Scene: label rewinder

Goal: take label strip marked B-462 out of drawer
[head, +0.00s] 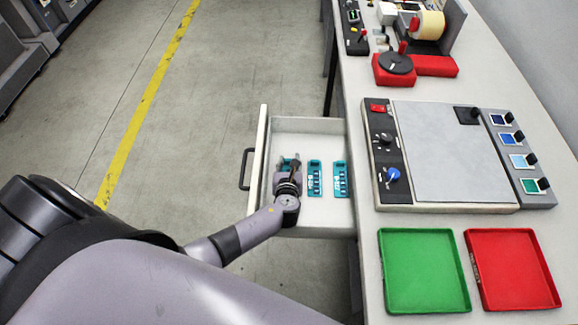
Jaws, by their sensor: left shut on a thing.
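The drawer (308,124) stands open at the left side of the bench. Several teal label strips lie in it. The middle strip (314,178) and the right strip (341,179) lie flat and apart. My left gripper (291,166) reaches down into the drawer and is shut on the leftmost teal strip (283,162), which is mostly hidden by the gripper. The markings are too small to read, so I cannot tell which strip is B-462. My right gripper is not in view.
On the bench (355,265) right of the drawer are a green tray (424,303) and a red tray (513,303), both empty. Behind them sits a control panel with a grey plate (437,150). A label rewinder (415,68) stands farther back. The drawer handle (246,169) sticks out left.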

